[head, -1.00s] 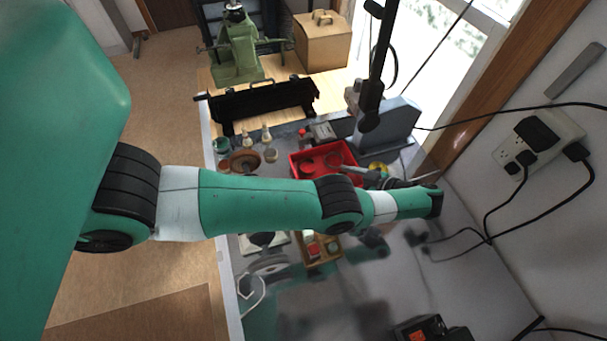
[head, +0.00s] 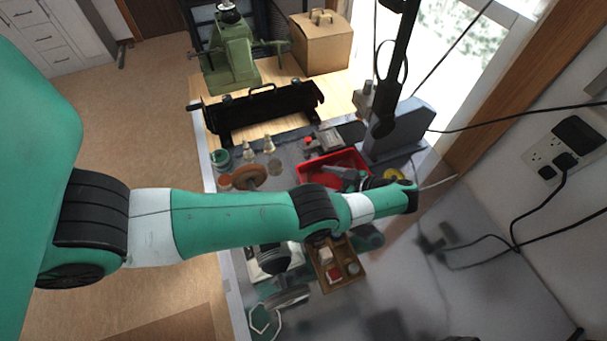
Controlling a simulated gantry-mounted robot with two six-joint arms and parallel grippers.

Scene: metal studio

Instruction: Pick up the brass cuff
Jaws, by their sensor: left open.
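I cannot pick out the brass cuff for certain. A yellow rounded thing (head: 396,175) shows partly behind my left wrist and may be something else. My left arm reaches across the bench from the left. My left gripper (head: 341,172) is open, small in the view and partly hidden by its own wrist. It is over the right part of a red tray (head: 312,168). What lies between its fingers is not clear. My right gripper is not in view.
A brown round dish (head: 249,178) and small bottles (head: 269,145) stand left of the tray. A wooden box (head: 347,276) with small items sits in front of my arm. A grey machine (head: 398,130) and a black stand are behind. The bench's right front is mostly clear.

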